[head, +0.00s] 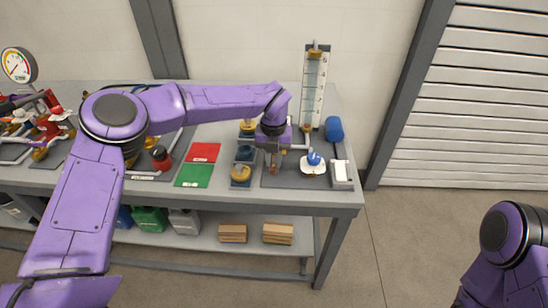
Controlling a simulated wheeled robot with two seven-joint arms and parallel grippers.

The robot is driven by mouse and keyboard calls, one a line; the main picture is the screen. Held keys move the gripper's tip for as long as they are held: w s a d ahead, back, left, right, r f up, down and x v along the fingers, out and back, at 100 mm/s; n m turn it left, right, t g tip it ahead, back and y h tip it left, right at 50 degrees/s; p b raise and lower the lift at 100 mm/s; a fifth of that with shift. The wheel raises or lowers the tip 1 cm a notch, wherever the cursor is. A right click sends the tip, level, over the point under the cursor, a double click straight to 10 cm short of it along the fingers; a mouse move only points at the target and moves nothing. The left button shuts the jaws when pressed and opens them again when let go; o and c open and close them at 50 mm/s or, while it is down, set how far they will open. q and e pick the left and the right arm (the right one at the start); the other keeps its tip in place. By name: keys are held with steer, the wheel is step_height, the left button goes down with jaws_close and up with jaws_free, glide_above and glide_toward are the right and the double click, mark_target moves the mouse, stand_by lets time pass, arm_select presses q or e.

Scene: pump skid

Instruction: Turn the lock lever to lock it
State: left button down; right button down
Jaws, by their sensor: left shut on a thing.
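My left gripper (273,163) reaches in from the left and points down over the right part of the bench, at the left edge of a dark grey base plate (272,183). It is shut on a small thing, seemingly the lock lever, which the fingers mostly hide. I cannot tell the lever's angle. My right arm shows only at the lower right, off the bench; its gripper is out of view.
A blue knob on a white base (313,165) and a white switch box (341,172) sit right of the gripper. Brass-topped fittings (241,174) stand close on its left. A tall gauge panel (314,85) rises behind. Red (203,152) and green (194,175) mats lie left.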

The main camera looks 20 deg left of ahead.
mark_target(273, 162)
arm_select(q)
steer(key=c, duration=1)
jaws_free()
step_height(273, 162, up, 11)
steer(key=shift+f+b, duration=0.2)
steer(key=shift+b, duration=0.8)
steer(key=shift+f, duration=0.1)
